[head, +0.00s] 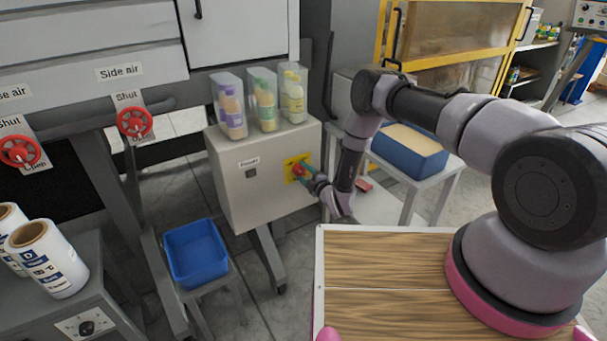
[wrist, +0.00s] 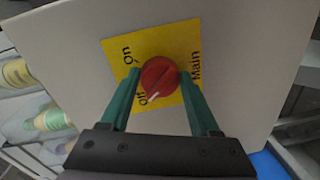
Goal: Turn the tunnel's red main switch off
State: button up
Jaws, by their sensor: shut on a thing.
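The red main switch (wrist: 160,76) is a round knob on a yellow plate (wrist: 178,44) marked "On", "off" and "Main". Its white pointer mark is at the lower left of the knob in the wrist view, close to the word "off". My gripper (wrist: 161,76) has one green finger on each side of the knob and is shut on it. In the head view the switch (head: 299,171) is on the front of a grey cabinet (head: 240,192), partly hidden by my gripper (head: 305,173), which reaches it from the right.
Bottles in clear bins (head: 265,100) stand on top of the cabinet. A blue tub (head: 195,252) is at its lower left. Red valve wheels (head: 135,122) are further left. A blue crate (head: 410,150) sits on a white stand behind my arm.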

jog(key=shift+s+n, duration=0.1)
jog(key=shift+n, duration=0.5)
jog(key=o, duration=1.4)
jog(key=shift+c, duration=0.2)
jog(key=v, duration=1)
jog(key=shift+s, duration=0.35)
jog(key=shift+d, duration=0.2)
